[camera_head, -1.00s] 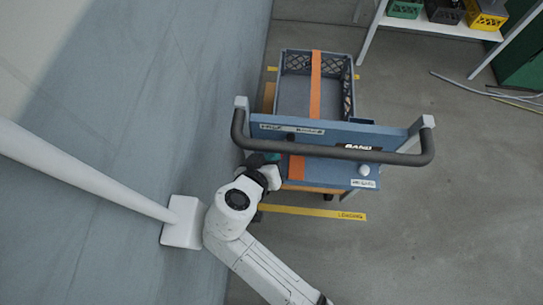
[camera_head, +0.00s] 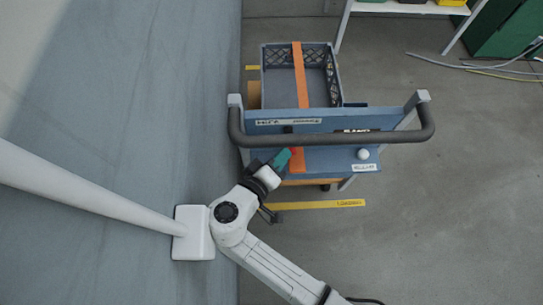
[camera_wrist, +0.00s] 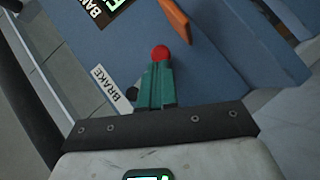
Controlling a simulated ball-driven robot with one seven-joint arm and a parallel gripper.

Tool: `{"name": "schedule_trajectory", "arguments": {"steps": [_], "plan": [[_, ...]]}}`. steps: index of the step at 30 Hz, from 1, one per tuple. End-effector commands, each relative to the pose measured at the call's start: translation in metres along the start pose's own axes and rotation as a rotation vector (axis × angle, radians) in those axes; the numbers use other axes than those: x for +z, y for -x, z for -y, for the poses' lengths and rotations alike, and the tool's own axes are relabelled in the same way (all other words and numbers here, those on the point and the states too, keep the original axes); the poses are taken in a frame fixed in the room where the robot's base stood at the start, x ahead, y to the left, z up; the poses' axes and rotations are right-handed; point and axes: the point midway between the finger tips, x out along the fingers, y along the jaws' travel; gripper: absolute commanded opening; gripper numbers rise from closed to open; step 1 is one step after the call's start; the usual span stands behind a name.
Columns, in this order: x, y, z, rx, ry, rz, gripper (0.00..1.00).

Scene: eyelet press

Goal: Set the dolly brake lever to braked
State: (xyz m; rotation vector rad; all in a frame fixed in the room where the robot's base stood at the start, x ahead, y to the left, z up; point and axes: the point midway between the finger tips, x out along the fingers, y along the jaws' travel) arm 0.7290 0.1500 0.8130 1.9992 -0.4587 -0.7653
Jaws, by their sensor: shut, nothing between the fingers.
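The blue dolly (camera_head: 325,158) stands ahead of my arm, its dark push bar (camera_head: 330,140) across its near end. My gripper (camera_head: 288,154) has its teal fingers together over the dolly's near left part, beside the orange strap (camera_head: 298,80). A red ball-shaped tip (camera_head: 293,150) shows at the fingertips. The red tip also shows in the wrist view (camera_wrist: 159,52), just beyond the shut fingers; I cannot tell whether it belongs to the lever. A BRAKE label (camera_wrist: 105,85) lies left of the fingers, with a dark round part (camera_wrist: 132,93) partly hidden beside them. The lever's setting is unclear.
A blue crate (camera_head: 337,75) sits on the dolly. A white knob (camera_head: 363,154) and a label are at its near right. A yellow floor strip (camera_head: 318,205) lies in front. A wall (camera_head: 150,120) rises at left. The floor at right is mostly clear.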

Motion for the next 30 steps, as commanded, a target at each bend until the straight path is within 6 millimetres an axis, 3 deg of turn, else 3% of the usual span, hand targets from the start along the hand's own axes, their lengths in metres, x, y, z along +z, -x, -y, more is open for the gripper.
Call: {"name": "schedule_trajectory", "arguments": {"steps": [9,21,28,30], "plan": [[0.008,-0.007,-0.001,0.136,0.156,0.001,0.00],[0.005,-0.006,-0.004,0.131,0.150,0.000,0.00],[-0.006,0.005,-0.031,0.132,0.148,0.000,0.00],[-0.001,0.015,-0.040,0.130,0.151,0.000,0.00]]}}
